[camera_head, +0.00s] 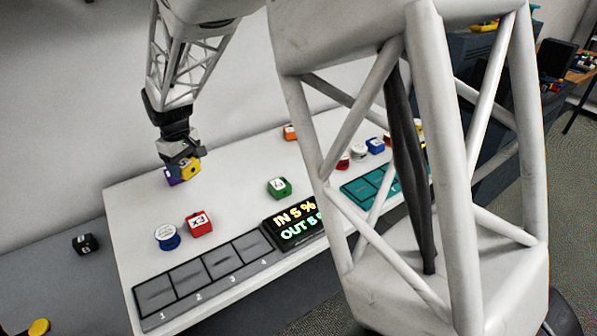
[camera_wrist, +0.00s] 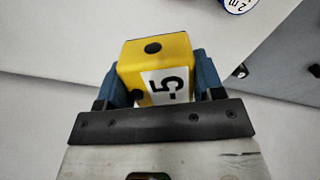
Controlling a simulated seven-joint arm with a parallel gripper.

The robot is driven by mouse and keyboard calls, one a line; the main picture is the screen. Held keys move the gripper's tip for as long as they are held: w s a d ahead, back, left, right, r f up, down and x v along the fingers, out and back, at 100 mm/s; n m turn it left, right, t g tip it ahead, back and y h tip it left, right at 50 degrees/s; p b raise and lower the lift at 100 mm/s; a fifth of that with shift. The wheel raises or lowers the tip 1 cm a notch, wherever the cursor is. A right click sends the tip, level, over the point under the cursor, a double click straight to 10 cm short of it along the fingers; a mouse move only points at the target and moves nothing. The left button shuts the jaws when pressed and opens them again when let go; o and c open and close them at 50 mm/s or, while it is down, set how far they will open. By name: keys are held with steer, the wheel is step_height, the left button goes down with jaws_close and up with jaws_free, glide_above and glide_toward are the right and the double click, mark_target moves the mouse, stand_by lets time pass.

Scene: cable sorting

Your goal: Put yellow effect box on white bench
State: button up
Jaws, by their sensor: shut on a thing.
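The yellow effect box (camera_head: 190,169) is held by my gripper (camera_head: 182,158) at the far left part of the white bench (camera_head: 235,160). In the wrist view the yellow box (camera_wrist: 158,62) sits between the two blue finger pads of my gripper (camera_wrist: 160,80), which is shut on it.
On the bench are a blue round piece (camera_head: 166,237), a red box (camera_head: 199,223), a green box (camera_head: 279,187) and an orange box (camera_head: 290,132). A numbered slot tray (camera_head: 208,279) and display (camera_head: 296,222) line the front. A black box (camera_head: 85,244) lies on the lower grey surface.

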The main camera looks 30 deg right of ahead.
steer(key=s+d+m, duration=0.3)
steer(key=d, duration=0.5)
steer(key=s+d+m, duration=0.2)
steer(key=s+d, duration=0.1)
steer(key=d, duration=0.5)
glide_above(256, 204)
steer(key=shift+f, duration=2.65)
steer(key=shift+f, duration=0.1)
steer(key=shift+w+f, duration=0.1)
steer(key=shift+f, duration=2.95)
steer(key=shift+f, duration=1.85)
steer(key=shift+f, duration=0.15)
